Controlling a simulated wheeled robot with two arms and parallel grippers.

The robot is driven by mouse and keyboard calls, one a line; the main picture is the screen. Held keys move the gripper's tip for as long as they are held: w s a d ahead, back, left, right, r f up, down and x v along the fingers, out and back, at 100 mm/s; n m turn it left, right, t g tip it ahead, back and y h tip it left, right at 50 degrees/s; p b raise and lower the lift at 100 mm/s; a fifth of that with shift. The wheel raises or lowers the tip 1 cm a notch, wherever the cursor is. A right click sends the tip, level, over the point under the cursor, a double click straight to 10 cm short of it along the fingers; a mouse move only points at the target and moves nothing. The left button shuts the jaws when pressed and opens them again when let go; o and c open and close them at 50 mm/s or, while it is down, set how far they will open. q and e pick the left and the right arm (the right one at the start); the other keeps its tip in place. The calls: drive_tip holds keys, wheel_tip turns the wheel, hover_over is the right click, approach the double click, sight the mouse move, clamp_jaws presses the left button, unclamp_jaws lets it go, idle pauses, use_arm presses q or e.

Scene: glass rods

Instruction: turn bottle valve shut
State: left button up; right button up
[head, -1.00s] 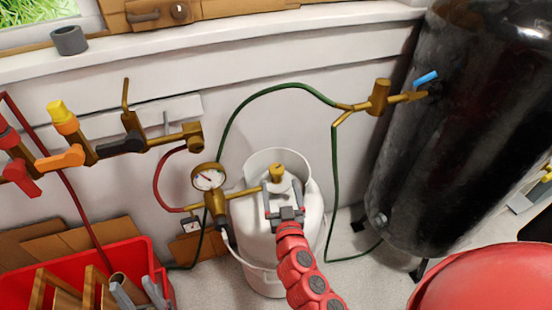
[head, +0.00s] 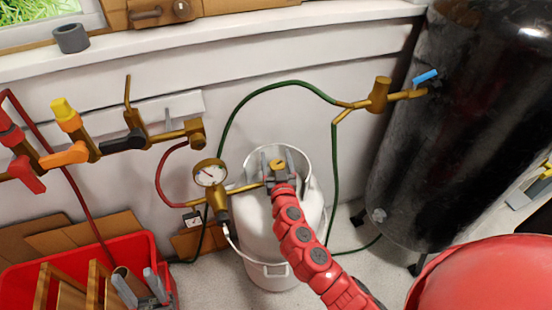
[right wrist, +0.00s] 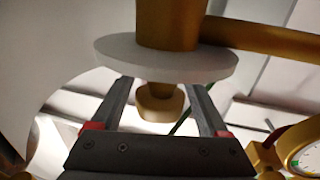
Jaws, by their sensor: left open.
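The white gas bottle (head: 262,235) stands on the floor by the wall. Its brass valve knob (head: 277,165) sits at the top inside the white collar. My right gripper (head: 277,163) is at the knob, with a finger on each side. In the right wrist view the open fingers (right wrist: 155,105) flank the brass valve end (right wrist: 160,104), with gaps visible on both sides. A pale disc (right wrist: 165,60) lies beyond them. My left gripper (head: 140,283) is open and empty at the lower left, in front of the red crate.
A pressure gauge (head: 210,173) is left of the valve; it partly shows in the wrist view. A green hose (head: 240,113) runs to the black tank (head: 440,130). The red crate (head: 70,268) holds wooden pieces. Pipe valves with coloured handles are on the left wall.

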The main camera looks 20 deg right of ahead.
drive_tip(key=c, duration=1.1)
drive_tip(key=m+h+b, duration=0.1)
drive_tip(key=h+b, duration=0.1)
drive_tip(key=b, duration=0.2)
drive_tip(key=m+g+h+b, duration=0.1)
drive_tip(key=h+b, duration=0.1)
drive_tip(key=b, duration=0.1)
drive_tip(key=m+g+h+b, duration=0.1)
drive_tip(key=m+b, duration=0.1)
drive_tip(key=b, duration=0.2)
drive_tip(key=shift+s+d+f+h+b, duration=0.1)
drive_tip(key=shift+d+f+h+b, duration=0.15)
drive_tip(key=shift+d+h+b, duration=0.15)
drive_tip(key=shift+s+d+r+m+g+h, duration=0.1)
drive_tip(key=shift+r+m+g+h, duration=0.05)
drive_tip(key=shift+m+g+h, duration=0.2)
drive_tip(key=shift+r, duration=0.1)
drive_tip(key=o, duration=1.4)
drive_tip(key=shift+c, duration=0.2)
drive_tip(key=v, duration=1.7)
drive_tip(key=shift+s, duration=0.2)
